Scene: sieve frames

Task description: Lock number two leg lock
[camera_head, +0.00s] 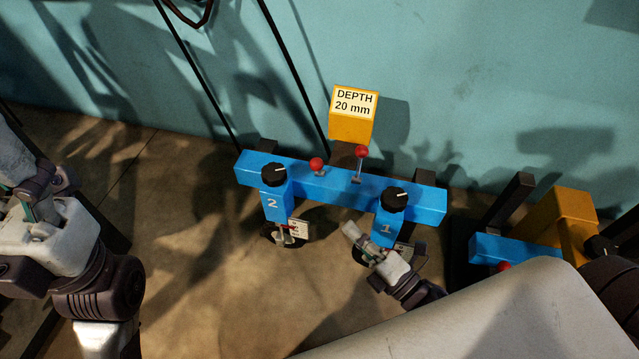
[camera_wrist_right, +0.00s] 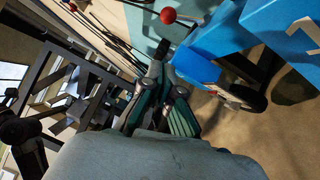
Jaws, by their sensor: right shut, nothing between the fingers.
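The blue frame (camera_head: 330,188) carries two numbered legs. Leg 2 (camera_head: 277,205) is on the left, with a black knob (camera_head: 274,174) on top. Near its foot is a small lock part (camera_head: 286,237) beside a white tag with red marks (camera_head: 299,228); its lock state is too small to tell. Leg 1 (camera_head: 386,229) is on the right. My right gripper (camera_head: 352,232) is shut and empty, between the legs and just left of leg 1. In the right wrist view its fingers (camera_wrist_right: 158,75) come together before a blue part. My left gripper (camera_head: 38,208) is at the left edge, its fingers unclear.
Two red-ball levers (camera_head: 316,164) (camera_head: 361,152) rise from the frame. A yellow block (camera_head: 351,127) reading "DEPTH 20 mm" stands behind, near the teal wall (camera_head: 450,70). Another blue part (camera_head: 510,247) and a yellow block (camera_head: 560,225) stand right.

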